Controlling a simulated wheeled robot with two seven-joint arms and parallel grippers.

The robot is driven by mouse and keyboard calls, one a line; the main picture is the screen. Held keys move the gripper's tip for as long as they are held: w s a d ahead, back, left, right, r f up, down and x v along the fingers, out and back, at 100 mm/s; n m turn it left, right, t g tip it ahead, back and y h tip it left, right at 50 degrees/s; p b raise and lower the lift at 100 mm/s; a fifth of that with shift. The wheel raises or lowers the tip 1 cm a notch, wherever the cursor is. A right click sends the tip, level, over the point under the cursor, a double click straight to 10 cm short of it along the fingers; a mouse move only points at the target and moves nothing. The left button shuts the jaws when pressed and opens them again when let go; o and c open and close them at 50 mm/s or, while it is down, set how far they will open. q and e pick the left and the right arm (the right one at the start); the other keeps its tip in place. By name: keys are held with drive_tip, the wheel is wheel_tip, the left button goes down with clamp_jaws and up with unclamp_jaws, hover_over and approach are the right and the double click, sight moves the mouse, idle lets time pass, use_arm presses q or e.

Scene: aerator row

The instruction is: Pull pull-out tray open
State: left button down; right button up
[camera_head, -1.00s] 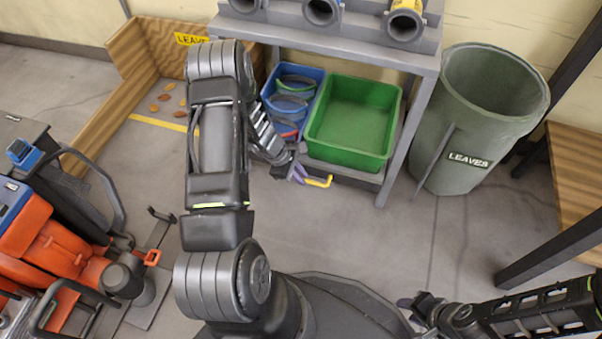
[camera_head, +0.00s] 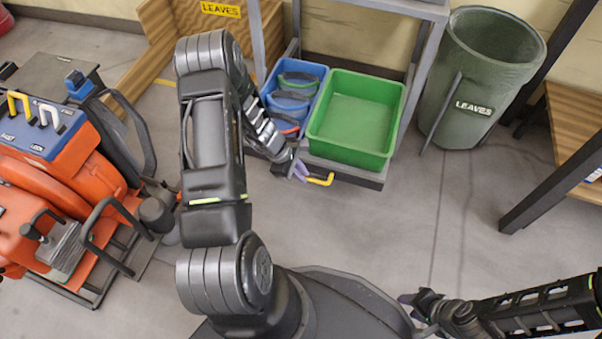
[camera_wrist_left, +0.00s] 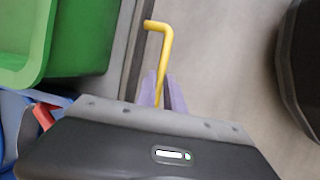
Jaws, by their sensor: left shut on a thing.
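The pull-out tray (camera_head: 366,178) is low under the grey stand and sticks out in front of it. It carries a green bin (camera_head: 355,120) and a blue caddy (camera_head: 290,95). A yellow handle (camera_head: 322,181) is at its front edge; it also shows in the left wrist view (camera_wrist_left: 163,40). My left gripper (camera_head: 303,172) is shut on the handle, its purple fingers (camera_wrist_left: 162,90) on either side of it. My right gripper (camera_head: 412,300) is at the lower right, away from the tray; its jaws are too small to read.
A grey-green LEAVES barrel (camera_head: 480,75) stands right of the stand (camera_head: 430,55). An orange machine (camera_head: 70,180) is at the left, near my left arm. A wooden bench (camera_head: 575,130) with dark legs is at the right. The floor (camera_head: 430,210) before the tray is clear.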

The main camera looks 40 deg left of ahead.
use_arm(q)
drive_tip(key=shift+s, duration=0.2)
drive_tip(key=c, duration=1.5)
unclamp_jaws()
drive_tip(key=shift+o, duration=0.2)
drive_tip(key=shift+r, duration=0.1)
drive_tip(key=p+v, duration=0.3)
drive_tip(key=v, duration=0.4)
drive_tip(key=shift+r, duration=0.25)
drive_tip(key=shift+s+a, duration=0.15)
drive_tip(key=shift+a, duration=0.05)
